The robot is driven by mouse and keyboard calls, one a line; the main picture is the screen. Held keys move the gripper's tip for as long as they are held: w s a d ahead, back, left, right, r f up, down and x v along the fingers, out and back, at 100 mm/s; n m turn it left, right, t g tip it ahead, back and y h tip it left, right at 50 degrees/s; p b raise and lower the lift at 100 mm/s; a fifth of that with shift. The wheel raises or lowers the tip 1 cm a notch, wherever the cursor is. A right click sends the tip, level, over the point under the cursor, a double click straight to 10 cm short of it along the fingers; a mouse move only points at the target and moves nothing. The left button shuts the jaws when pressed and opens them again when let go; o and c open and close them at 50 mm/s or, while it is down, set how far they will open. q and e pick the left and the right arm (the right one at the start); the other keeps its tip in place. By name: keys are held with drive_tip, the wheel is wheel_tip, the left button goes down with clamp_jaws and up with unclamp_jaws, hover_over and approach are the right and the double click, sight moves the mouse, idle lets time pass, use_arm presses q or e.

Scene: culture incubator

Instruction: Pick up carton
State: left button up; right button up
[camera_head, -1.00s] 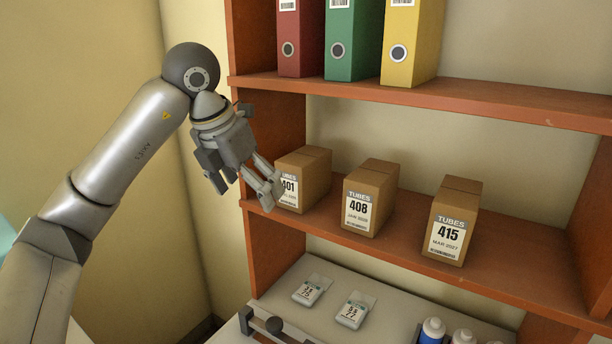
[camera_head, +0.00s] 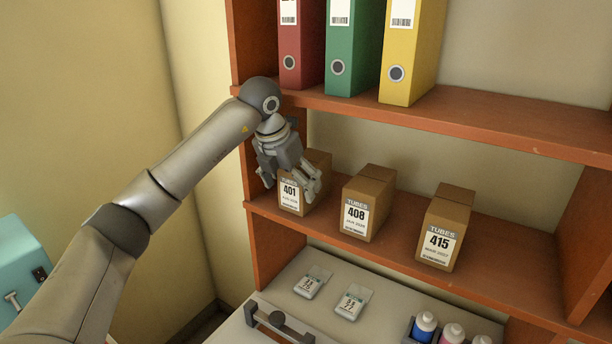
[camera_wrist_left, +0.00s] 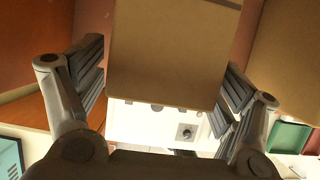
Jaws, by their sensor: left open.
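Three brown cartons labelled TUBES stand upright on the middle shelf (camera_head: 400,247): carton 401 (camera_head: 290,196) at the left, carton 408 (camera_head: 357,217) in the middle and carton 415 (camera_head: 439,246) at the right. My left gripper (camera_head: 291,192) is open, with its fingers on either side of carton 401 in the head view. In the left wrist view, a carton (camera_wrist_left: 170,60) fills the space between the open fingers, with a gap showing on each side. Part of carton 401 is hidden behind the gripper. My right gripper does not show.
Red (camera_head: 300,45), green (camera_head: 343,50) and yellow (camera_head: 405,50) binders stand on the shelf above, close over my arm. Below are two small labelled packs (camera_head: 312,283) and several bottles (camera_head: 424,325). The shelf's side wall (camera_head: 272,240) is just left of carton 401.

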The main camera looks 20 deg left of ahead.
use_arm(q)
drive_tip(key=shift+x, duration=1)
drive_tip(key=shift+r, duration=0.15)
drive_tip(key=c, duration=1.1)
